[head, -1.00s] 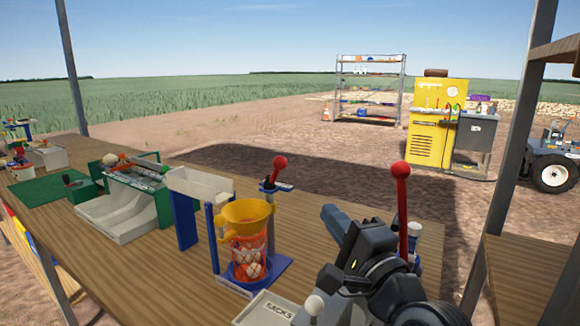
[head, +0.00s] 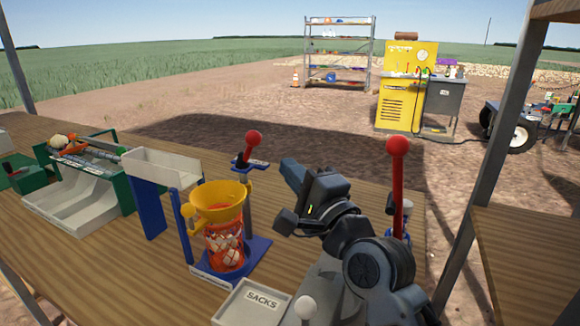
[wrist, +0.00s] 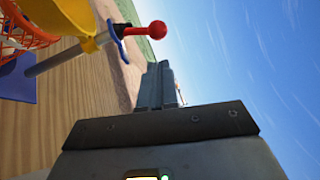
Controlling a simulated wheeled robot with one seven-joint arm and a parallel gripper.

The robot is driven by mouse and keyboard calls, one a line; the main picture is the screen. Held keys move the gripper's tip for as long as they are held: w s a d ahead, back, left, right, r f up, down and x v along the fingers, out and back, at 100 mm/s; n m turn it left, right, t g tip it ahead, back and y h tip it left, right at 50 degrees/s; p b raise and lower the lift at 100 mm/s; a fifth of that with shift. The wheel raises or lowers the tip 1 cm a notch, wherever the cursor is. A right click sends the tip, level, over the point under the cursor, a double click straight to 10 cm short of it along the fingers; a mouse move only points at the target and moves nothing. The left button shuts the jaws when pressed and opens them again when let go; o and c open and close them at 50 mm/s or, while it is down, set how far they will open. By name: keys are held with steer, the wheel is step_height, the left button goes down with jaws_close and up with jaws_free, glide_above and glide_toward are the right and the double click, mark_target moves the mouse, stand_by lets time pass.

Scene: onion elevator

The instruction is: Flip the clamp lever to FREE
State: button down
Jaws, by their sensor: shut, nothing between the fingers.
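A short lever with a red ball knob (head: 253,138) stands on a post behind the yellow funnel (head: 219,196), with a small label plate beside it. It also shows in the wrist view, where the red knob (wrist: 157,30) lies above my fingertips. Its label is too small to read. An orange net sack (head: 224,244) holding pale onions hangs under the funnel. My gripper (head: 290,170) is shut and empty, to the right of the knob and apart from it. Its closed fingers also show in the wrist view (wrist: 157,84).
A taller red-topped lever (head: 397,190) rises at the right, close behind my arm. A tray marked SACKS (head: 255,303) sits at the front, with a white knob (head: 305,306) beside it. A white chute (head: 160,168) and a green-sided bin (head: 75,205) stand at the left.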

mark_target(249, 150)
steer(key=x, duration=0.7)
steer(key=shift+w+a+p, duration=0.2)
steer(key=shift+w+p, duration=0.1)
steer(key=shift+p, duration=0.1)
steer(key=shift+r, duration=0.1)
